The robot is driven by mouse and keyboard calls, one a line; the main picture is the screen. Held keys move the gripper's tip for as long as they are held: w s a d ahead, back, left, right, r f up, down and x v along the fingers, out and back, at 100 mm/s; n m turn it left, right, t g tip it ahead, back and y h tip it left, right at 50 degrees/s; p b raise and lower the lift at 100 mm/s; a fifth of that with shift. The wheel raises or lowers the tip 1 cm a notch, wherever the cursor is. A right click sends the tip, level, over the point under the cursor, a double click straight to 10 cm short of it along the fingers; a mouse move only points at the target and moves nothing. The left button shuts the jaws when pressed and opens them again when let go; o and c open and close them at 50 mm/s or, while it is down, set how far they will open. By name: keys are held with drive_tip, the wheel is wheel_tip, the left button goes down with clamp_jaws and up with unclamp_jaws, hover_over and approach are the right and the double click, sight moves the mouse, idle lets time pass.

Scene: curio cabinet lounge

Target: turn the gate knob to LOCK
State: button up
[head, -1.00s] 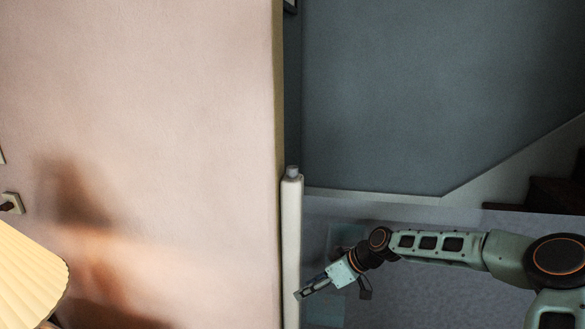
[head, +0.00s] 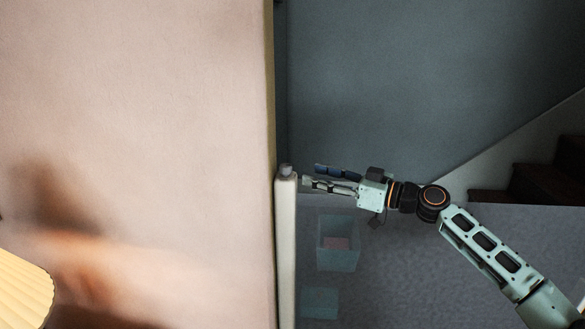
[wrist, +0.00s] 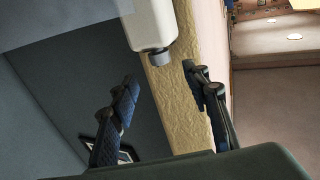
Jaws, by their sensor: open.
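The gate knob (head: 286,170) is a small grey cap on top of a white upright post (head: 286,250) by the wall edge. My gripper (head: 309,177) is open just right of the knob at about its height, with its fingers pointing left. In the wrist view, the grey knob (wrist: 159,58) sticks out from the end of the white post (wrist: 150,22). It appears between and just beyond my open fingertips (wrist: 160,78), with no contact visible. Any LOCK marking is too small or hidden to read.
A pink wall (head: 140,110) with a tan edge (head: 269,90) stands left of the post. Translucent teal boxes (head: 338,258) sit low behind it. Dark stairs (head: 545,175) are at the right. A pleated lampshade (head: 20,292) is at lower left.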

sight(291, 169)
drive_tip(key=p+x, duration=0.1)
drive_tip(key=x, duration=0.6)
drive_tip(key=shift+w+a, duration=0.1)
drive_tip(key=shift+a, duration=0.15)
drive_tip(key=shift+c, duration=0.5)
drive_tip(key=c, duration=1.1)
